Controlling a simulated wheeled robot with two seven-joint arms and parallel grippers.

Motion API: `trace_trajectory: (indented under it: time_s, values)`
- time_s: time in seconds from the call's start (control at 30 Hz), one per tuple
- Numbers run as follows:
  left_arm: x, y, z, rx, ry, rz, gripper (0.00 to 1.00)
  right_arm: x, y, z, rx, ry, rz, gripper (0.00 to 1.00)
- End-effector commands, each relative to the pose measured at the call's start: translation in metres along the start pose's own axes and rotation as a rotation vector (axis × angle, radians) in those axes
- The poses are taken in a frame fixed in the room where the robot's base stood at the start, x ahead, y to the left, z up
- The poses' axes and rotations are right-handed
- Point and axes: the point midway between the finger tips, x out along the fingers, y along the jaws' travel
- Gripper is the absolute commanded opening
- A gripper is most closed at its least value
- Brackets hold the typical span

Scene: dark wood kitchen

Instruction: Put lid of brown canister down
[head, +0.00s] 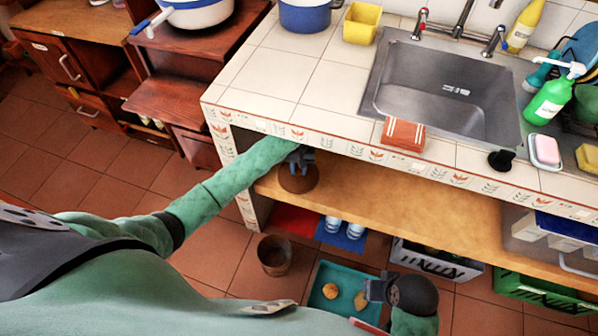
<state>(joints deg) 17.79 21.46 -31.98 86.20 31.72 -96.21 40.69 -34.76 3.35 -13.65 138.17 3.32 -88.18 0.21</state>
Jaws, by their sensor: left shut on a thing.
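My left gripper (298,158) reaches in under the counter's front edge, just above the wooden shelf. It is shut on the lid of the brown canister; the lid itself is mostly hidden by the gripper and the counter. A rounded brown canister (298,181) shows directly below the fingers at the shelf's left end. I cannot tell whether lid and canister touch. My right gripper (374,290) is low at the bottom, in front of the teal tray; its fingers are too small to judge.
An open brown container (274,256) stands on the floor. A teal tray (318,300) with round items, a grey crate (436,262) and a green crate (540,293) sit below.

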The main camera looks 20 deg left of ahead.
Motion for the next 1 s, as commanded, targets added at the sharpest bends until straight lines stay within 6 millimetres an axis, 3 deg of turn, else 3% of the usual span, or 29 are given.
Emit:
trace_trajectory:
  time_s: [0.07, 0.3, 0.73, 0.77, 0.83, 1.0]
  values:
    - [-0.002, 0.003, -0.008, -0.001, 0.001, 0.001, 0.06, -0.002, 0.001, 0.001, 0.001, -0.005, 0.002, 0.36]
    - [0.030, 0.002, -0.010, -0.001, 0.000, -0.001, 0.06, -0.009, 0.008, 0.002, 0.010, -0.021, 0.017, 0.36]
    - [0.035, 0.002, -0.010, 0.000, 0.001, 0.000, 0.06, -0.012, 0.005, 0.000, 0.013, -0.023, 0.014, 0.36]
    - [0.035, 0.002, -0.010, 0.000, 0.002, 0.000, 0.33, -0.011, 0.005, 0.000, 0.013, -0.023, 0.014, 0.36]
    - [0.035, 0.002, -0.010, 0.000, 0.002, 0.000, 0.47, -0.012, 0.005, 0.000, 0.013, -0.023, 0.014, 0.36]
    - [0.035, 0.002, -0.010, 0.000, 0.001, 0.000, 0.49, -0.012, 0.007, 0.001, 0.009, -0.023, 0.017, 0.36]
